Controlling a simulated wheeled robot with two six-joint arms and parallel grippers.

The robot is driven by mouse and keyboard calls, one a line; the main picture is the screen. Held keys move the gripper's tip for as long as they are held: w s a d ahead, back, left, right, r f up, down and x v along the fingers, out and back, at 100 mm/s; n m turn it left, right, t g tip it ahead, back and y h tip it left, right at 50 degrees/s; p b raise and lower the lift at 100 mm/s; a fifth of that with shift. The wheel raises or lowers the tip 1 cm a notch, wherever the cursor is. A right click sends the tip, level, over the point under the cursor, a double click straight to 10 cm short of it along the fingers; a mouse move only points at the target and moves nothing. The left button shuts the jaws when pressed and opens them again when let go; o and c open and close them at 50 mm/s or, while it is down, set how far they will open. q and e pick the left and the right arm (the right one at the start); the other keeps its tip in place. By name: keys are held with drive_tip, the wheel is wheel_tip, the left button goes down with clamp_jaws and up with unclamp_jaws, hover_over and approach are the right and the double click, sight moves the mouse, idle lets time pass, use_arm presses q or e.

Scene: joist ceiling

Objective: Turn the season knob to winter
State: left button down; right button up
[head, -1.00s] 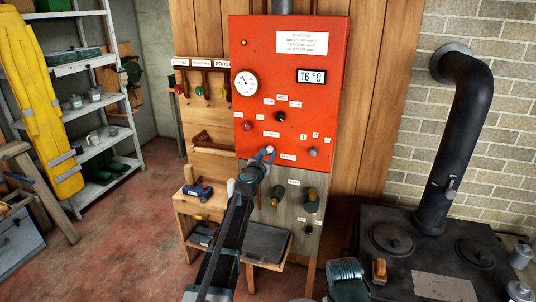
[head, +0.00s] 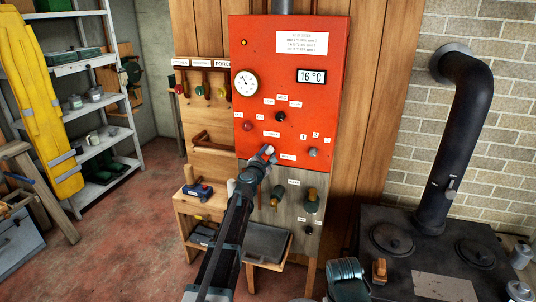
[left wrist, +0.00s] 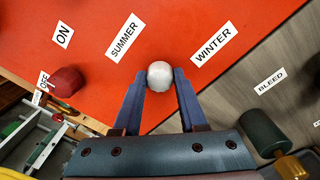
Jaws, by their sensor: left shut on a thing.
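The season knob (left wrist: 159,79) is a small white round knob on the red panel (head: 262,68). It sits between a SUMMER label (left wrist: 124,38) and a WINTER label (left wrist: 211,45) in the left wrist view. My left gripper (left wrist: 159,84) is shut on the knob, one fingertip on each side. In the head view, my left gripper (head: 265,154) is at the red panel's lower edge and mostly hides the knob. I cannot make out a pointer mark on the knob. My right gripper is not clearly seen.
A red knob (left wrist: 66,81) lies beside ON and OFF labels. A dark green valve handle (left wrist: 265,131) with a BLEED label is on the grey panel below. A black stove (head: 440,240) stands at the right. Open floor (head: 120,230) lies at the left.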

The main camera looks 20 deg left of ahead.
use_arm(q)
drive_tip(key=m, duration=0.4)
drive_tip(key=shift+m, duration=0.3)
drive_tip(key=m, duration=0.3)
drive_tip(key=shift+m, duration=0.3)
drive_tip(key=m, duration=0.4)
drive_tip(key=shift+d+m, duration=0.1)
drive_tip(key=shift+m, duration=1.6)
drive_tip(key=shift+s, duration=0.1)
drive_tip(key=shift+c, duration=2.3)
unclamp_jaws()
drive_tip(key=s, duration=1.3)
drive_tip(key=shift+s+a, duration=0.3)
drive_tip(key=shift+s, duration=0.05)
